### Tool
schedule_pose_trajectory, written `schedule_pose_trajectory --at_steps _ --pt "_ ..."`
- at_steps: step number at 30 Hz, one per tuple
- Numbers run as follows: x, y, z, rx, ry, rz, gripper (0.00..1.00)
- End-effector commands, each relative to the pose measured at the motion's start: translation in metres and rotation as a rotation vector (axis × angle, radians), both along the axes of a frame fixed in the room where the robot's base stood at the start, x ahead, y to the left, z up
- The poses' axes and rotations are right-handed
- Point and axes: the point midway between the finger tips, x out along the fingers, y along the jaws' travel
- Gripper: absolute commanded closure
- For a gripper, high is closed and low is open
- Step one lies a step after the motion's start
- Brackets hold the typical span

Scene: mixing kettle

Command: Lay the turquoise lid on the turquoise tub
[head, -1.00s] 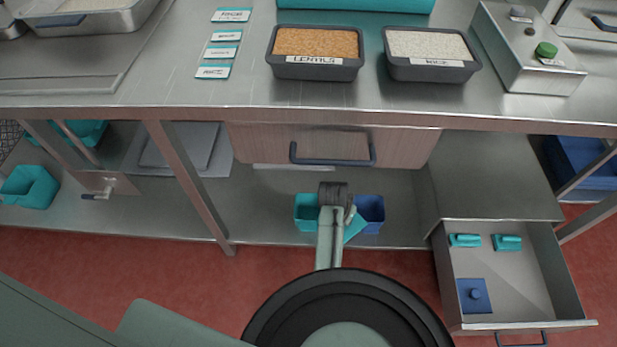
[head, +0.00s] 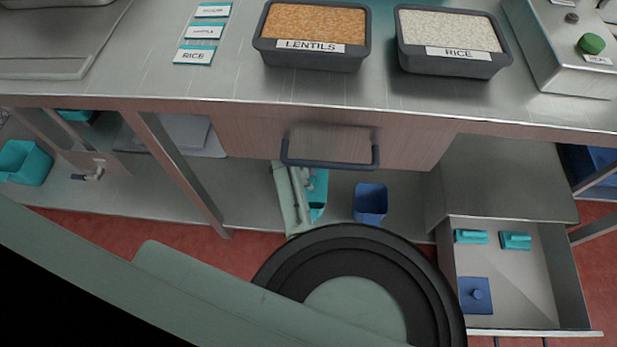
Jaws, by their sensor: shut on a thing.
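The turquoise tub (head: 319,188) stands on the lower shelf under the counter, left of a blue tub. My pale green forearm end and my gripper (head: 303,184) cover its left side. The gripper is seen from behind at the tub, and its fingertips are hard to make out. It is shut on the turquoise lid, which I cannot tell apart from the tub's turquoise here. Whether the lid touches the tub's rim is hidden.
The blue tub (head: 370,202) stands close on the right. A wooden drawer front with a dark handle (head: 330,164) hangs just above. An open drawer (head: 525,290) at right holds a blue lid (head: 475,295) and two turquoise pieces (head: 515,241). Lentils (head: 312,35) and rice (head: 450,38) bins stand on the counter.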

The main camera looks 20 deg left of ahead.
Motion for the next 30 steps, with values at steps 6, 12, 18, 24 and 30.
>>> schedule_pose_trajectory --at_steps 6,12,18,24,30 --pt "0.0 0.0 -0.032 0.0 0.0 0.001 1.0" --pt "0.0 0.0 -0.034 0.0 0.0 0.001 1.0" --pt "0.0 0.0 -0.039 -0.003 0.0 0.002 1.0" --pt "0.0 0.0 -0.039 -0.004 -0.001 0.002 1.0" --pt "0.0 0.0 -0.039 -0.004 -0.001 0.002 1.0"
